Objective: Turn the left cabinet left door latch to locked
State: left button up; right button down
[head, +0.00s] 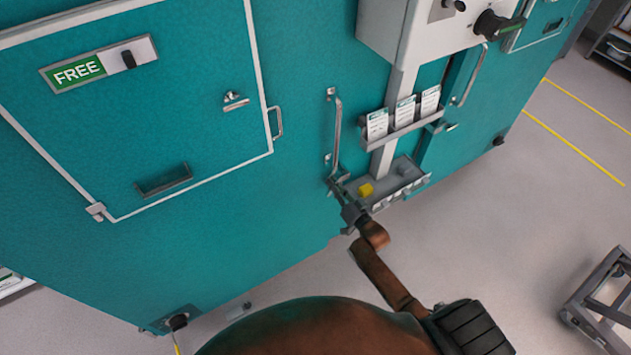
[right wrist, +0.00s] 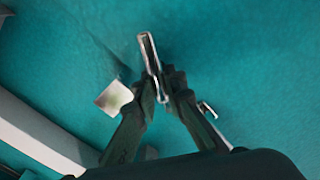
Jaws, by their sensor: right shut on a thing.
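The teal cabinet front (head: 300,60) fills much of the head view. A long upright metal handle (head: 336,125) is mounted on it, right of the framed door panel (head: 190,75). My right gripper (head: 341,184) is at the lower end of this handle. In the right wrist view its fingers (right wrist: 162,88) are closed on a metal bar (right wrist: 149,52), which looks like that handle. A small silver latch (head: 235,101) sits on the framed panel, well left of the gripper. Whether the held part is turned to locked cannot be told. My left gripper is not in view.
A card rack (head: 404,129) and a grey tray with a yellow block (head: 366,190) are right of the gripper. A metal cart (head: 598,295) stands at right. Floor between is clear.

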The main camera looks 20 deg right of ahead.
jog(key=shift+d+m+p, duration=0.15)
jog(key=shift+m+p, duration=0.2)
jog(key=shift+m, duration=0.65)
jog(key=m, duration=0.2)
jog(key=shift+d+f+m, duration=0.2)
jog(key=shift+m, duration=0.1)
jog(key=shift+f+m, duration=0.2)
jog(key=shift+m, duration=0.8)
pick_arm(q)
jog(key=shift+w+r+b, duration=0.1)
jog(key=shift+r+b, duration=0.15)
jog(key=shift+b, duration=0.05)
pick_arm(e)
jog(key=shift+d+f+m, duration=0.1)
jog(key=shift+f+m, duration=0.2)
jog(key=shift+m, duration=1.15)
jog(key=shift+d+f+m, duration=0.1)
jog(key=shift+f+m, duration=0.15)
jog(key=shift+m, duration=1.2)
jog(key=c, duration=2)
grip_release()
jog(key=shift+o, duration=0.2)
